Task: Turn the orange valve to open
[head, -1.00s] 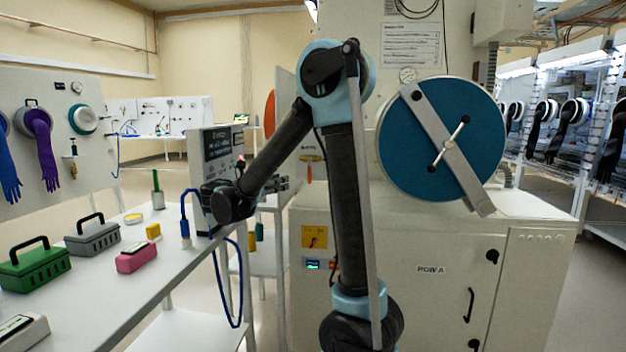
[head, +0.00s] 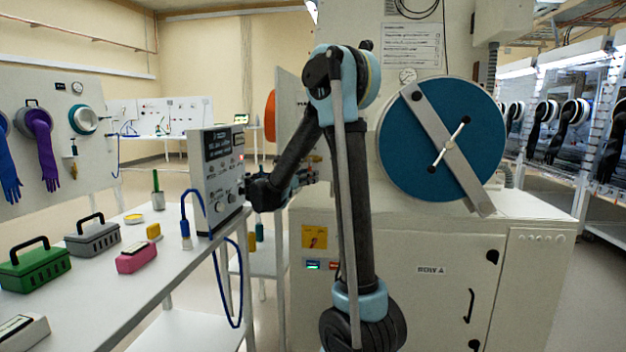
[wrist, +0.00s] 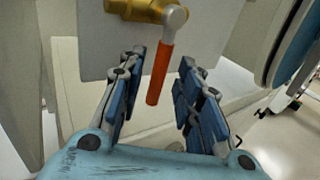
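The orange valve handle (wrist: 160,72) hangs down from a grey pivot on a brass valve body (wrist: 146,10) in the wrist view. It points down, leaning slightly left. My gripper (wrist: 158,88) is open, with one blue-padded finger on each side of the handle. Gaps show between the handle and both fingers, so it holds nothing. In the head view my gripper (head: 304,178) is beside the cabinet's left side, and my arm and gripper largely hide the valve there.
A grey control box (head: 216,172) stands close left of my gripper on the white table (head: 165,268). A white cabinet (head: 410,285) with a round blue door (head: 410,150) stands at right. A blue cable (head: 222,280) hangs off the table edge.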

